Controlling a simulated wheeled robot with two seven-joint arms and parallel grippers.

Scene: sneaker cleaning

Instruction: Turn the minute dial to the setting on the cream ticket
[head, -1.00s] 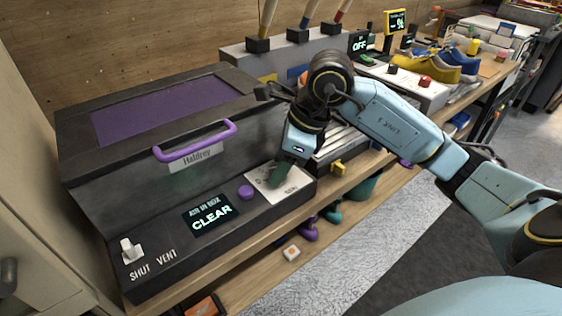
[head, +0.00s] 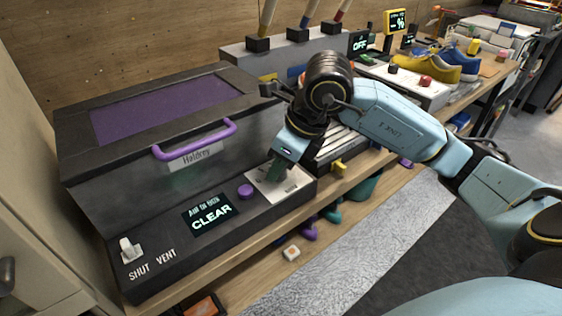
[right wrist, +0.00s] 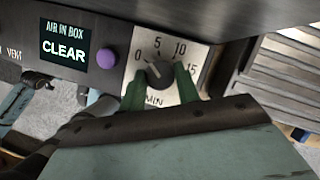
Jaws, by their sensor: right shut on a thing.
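The minute dial (right wrist: 160,73) is a dark round knob on a pale plate marked 0, 5, 10 and 15, with MIN below. Its light pointer line leans up-left, towards the 0 to 5 side; the exact mark is hard to read. My right gripper (right wrist: 160,86) has its green fingers shut on the dial's two sides. In the head view the right gripper (head: 277,173) comes down over the dial plate (head: 291,187) and hides the dial. I cannot make out a cream ticket in either view. My left gripper is not in view.
The dial is on the front panel of a dark box (head: 85,222) with a purple handle (head: 195,140). Left of the dial are a purple button (head: 246,191), a screen (head: 211,215) reading CLEAR and a white switch (head: 130,250) by SHUT and VENT. A slatted rack (head: 340,142) stands close on the right.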

